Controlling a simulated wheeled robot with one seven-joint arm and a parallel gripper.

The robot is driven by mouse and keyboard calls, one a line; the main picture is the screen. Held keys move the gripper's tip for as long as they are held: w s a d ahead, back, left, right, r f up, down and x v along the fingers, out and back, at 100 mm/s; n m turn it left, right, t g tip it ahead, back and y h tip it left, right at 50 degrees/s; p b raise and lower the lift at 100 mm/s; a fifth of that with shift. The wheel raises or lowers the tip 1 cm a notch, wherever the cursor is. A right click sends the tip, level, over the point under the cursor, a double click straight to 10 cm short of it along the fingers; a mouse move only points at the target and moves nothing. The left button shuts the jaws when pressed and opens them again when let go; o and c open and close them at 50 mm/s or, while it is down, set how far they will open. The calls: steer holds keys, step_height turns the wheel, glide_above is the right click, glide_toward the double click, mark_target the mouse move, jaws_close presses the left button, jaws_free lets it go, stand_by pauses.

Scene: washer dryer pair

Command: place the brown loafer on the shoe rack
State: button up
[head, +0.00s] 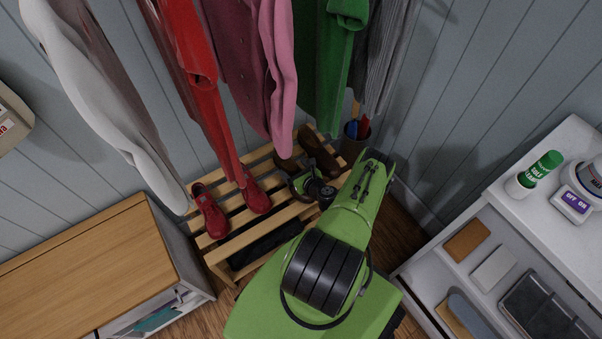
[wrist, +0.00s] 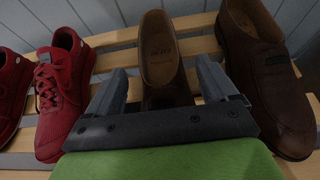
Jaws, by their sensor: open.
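The slatted wooden shoe rack (head: 222,254) stands against the wall, and its slats show in the wrist view (wrist: 119,59). Two brown loafers are on its top, right of the red shoes: one at the left (head: 286,164) and one at the right (head: 319,152). My gripper (head: 306,184) is low over the rack at the near end of the left loafer. In the wrist view, my gripper (wrist: 160,88) is open. Its fingers are on either side of the left loafer (wrist: 160,48), whose near part is partly hidden. The right loafer (wrist: 262,70) lies just outside the right finger.
Two red shoes (head: 211,213) sit on the rack's left part. Hanging clothes (head: 255,60) come down close above the rack. A dark bin with umbrellas (head: 353,143) stands at its right end. A wooden-topped cabinet (head: 85,265) is at left, an open drawer (head: 490,270) at right.

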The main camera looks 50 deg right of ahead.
steer(key=p+v, duration=0.3)
steer(key=v, duration=0.7)
steer(key=shift+r+p, duration=0.2)
steer(key=shift+p, duration=0.15)
steer(key=shift+s, duration=0.35)
steer(key=shift+a, duration=0.1)
